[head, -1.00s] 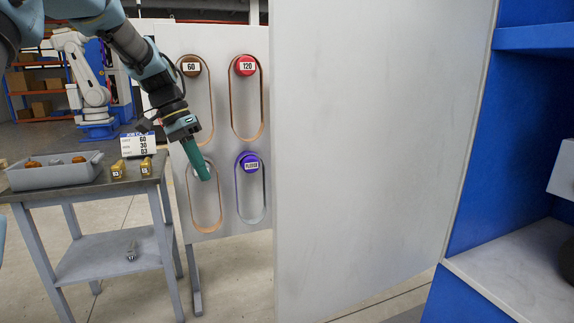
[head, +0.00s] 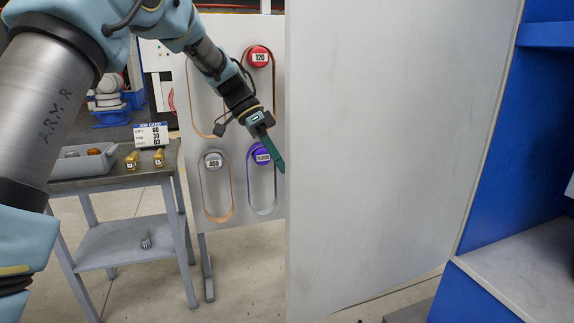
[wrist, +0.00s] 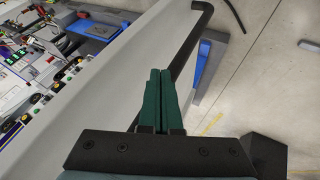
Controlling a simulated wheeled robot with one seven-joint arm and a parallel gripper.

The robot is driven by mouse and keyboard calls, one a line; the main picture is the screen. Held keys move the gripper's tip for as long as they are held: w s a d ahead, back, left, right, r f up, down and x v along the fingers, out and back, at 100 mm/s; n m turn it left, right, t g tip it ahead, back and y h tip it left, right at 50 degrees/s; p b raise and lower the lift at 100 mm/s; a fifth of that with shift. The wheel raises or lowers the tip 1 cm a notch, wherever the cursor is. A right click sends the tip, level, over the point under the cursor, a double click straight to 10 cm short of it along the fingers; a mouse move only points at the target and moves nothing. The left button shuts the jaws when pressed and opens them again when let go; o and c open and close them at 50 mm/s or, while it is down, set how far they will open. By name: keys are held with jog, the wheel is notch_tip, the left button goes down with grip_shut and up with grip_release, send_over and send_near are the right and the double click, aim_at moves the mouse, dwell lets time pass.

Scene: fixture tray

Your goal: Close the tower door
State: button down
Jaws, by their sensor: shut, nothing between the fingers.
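The tower door (head: 390,150) is a large pale grey panel in the head view. It stands open, swung out from the blue tower (head: 500,220) on the right. My gripper (head: 279,164) has green fingers and is shut and empty. It points down beside the door's left edge; I cannot tell whether it touches. In the wrist view my shut fingers (wrist: 159,78) are over a pale panel edge, with a dark bar (wrist: 186,52) just right of them. The door's far face is hidden in the head view.
A slotted board with a red 120 knob (head: 259,57), a grey 400 knob (head: 213,161) and a purple knob (head: 262,157) stands behind my gripper. A workbench (head: 120,172) with a grey tray (head: 84,164) is at the left. Open floor lies below the board.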

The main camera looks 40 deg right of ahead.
aim_at(288, 171)
jog(key=s, duration=0.1)
jog(key=s+p, duration=0.1)
jog(key=s, duration=0.1)
jog(key=shift+s+a, duration=0.2)
jog(key=shift+a, duration=0.2)
jog(key=shift+s+a+f, duration=0.15)
jog(key=shift+s, duration=0.2)
jog(key=shift+s, duration=0.1)
